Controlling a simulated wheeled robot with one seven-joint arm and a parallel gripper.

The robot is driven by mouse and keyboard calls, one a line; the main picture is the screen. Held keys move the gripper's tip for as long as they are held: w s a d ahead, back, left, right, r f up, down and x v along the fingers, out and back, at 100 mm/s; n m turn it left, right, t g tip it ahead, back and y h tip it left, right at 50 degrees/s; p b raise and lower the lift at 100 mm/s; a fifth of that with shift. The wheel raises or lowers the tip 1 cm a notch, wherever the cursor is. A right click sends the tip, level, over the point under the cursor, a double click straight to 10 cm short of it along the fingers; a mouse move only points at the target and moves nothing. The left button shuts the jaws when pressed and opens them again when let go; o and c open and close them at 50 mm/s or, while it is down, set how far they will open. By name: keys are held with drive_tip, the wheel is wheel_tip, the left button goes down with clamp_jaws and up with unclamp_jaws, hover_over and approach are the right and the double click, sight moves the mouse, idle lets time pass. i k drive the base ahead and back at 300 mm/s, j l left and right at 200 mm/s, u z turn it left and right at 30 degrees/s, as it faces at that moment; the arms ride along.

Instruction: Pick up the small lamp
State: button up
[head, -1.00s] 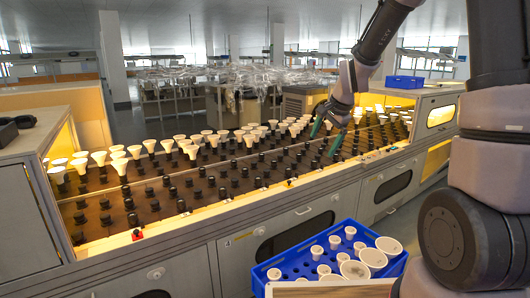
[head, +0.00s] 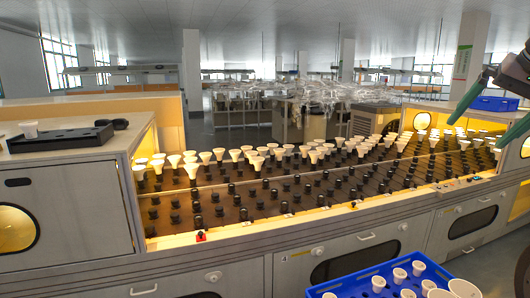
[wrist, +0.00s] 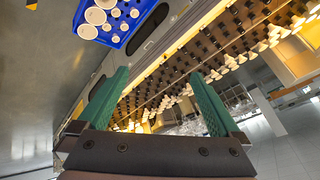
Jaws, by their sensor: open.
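Small white lamps (head: 400,275) stand in the blue crate (head: 350,284) at the bottom right of the head view, beside a larger white lamp (head: 464,288). The crate (wrist: 131,36) is also at the top of the wrist view, with small lamps (wrist: 115,12) and larger round ones (wrist: 95,15) in it. My gripper (head: 478,132) is at the right edge of the head view. Its green fingers (wrist: 160,74) are spread apart and empty, away from the crate and the cabinet piece.
The long rack (head: 330,225) has many black sockets, with white lamps (head: 275,152) in its back rows. A black tray (head: 62,138) lies on the left cabinet (head: 65,215). A second blue crate (head: 494,104) sits at the far right. Open floor lies behind the rack.

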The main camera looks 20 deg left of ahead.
sight(29, 128)
drive_tip(key=u, duration=2.4)
drive_tip(key=j, duration=0.15)
